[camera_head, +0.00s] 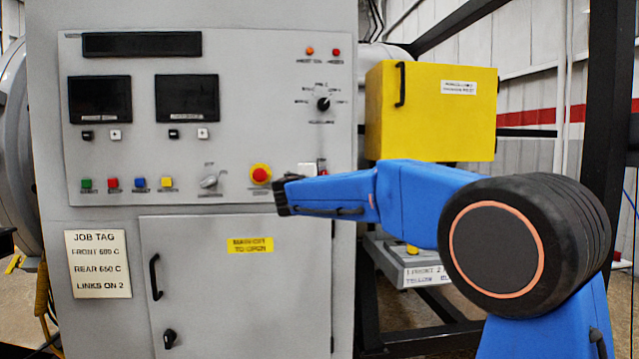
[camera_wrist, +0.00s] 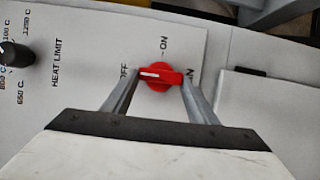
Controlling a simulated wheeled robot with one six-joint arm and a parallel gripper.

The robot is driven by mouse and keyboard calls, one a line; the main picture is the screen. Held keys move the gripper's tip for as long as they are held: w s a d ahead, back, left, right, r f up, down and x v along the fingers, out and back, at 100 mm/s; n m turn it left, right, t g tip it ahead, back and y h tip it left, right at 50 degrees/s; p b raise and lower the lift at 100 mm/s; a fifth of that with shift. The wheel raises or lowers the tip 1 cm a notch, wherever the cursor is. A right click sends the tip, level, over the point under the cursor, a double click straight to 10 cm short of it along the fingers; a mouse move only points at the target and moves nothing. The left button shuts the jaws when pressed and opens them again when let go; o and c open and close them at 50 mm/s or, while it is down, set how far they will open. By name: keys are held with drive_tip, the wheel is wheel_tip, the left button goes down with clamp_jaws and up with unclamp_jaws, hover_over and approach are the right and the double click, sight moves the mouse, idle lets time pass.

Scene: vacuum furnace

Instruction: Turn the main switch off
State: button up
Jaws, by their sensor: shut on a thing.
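The main switch is a red knob with a white pointer mark (camera_wrist: 151,73) in the wrist view, set on the grey panel. Its pointer end faces left in that view, toward the OFF label (camera_wrist: 125,75); the ON label (camera_wrist: 164,47) is beyond the knob. My gripper (camera_wrist: 160,78) is shut on the knob, one grey finger on each side.
The heat limit knob (camera_wrist: 15,54) is left of the switch in the wrist view. In the head view a red emergency button (camera_head: 260,173) and a grey lever knob (camera_head: 209,181) lie left of my arm. A yellow box (camera_head: 430,120) stands to the right.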

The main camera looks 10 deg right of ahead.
drive_tip(key=o, duration=1)
drive_tip(key=shift+f, duration=0.1)
drive_tip(key=shift+o, duration=0.2)
drive_tip(key=shift+s, duration=0.1)
drive_tip(key=v, duration=1.7)
drive_tip(key=shift+s, duration=0.15)
drive_tip(key=s+d+f+m+g, duration=0.35)
drive_tip(key=s+d+f, duration=0.45)
drive_tip(key=d, duration=0.3)
drive_tip(key=s+d+f+m+g, duration=0.3)
drive_tip(key=s+d+f+g, duration=0.2)
drive_tip(key=s+d+f, duration=0.55)
drive_tip(key=s+f+m+g+y, duration=0.1)
drive_tip(key=s+f+m+y, duration=0.2)
drive_tip(key=s+f, duration=0.5)
drive_tip(key=s+f+m+g+y, duration=0.2)
drive_tip(key=s+f+m+y, duration=0.2)
drive_tip(key=s+f, duration=0.5)
drive_tip(key=s, duration=0.7)
drive_tip(key=shift+d+f, duration=0.3)
drive_tip(key=shift+f, duration=0.05)
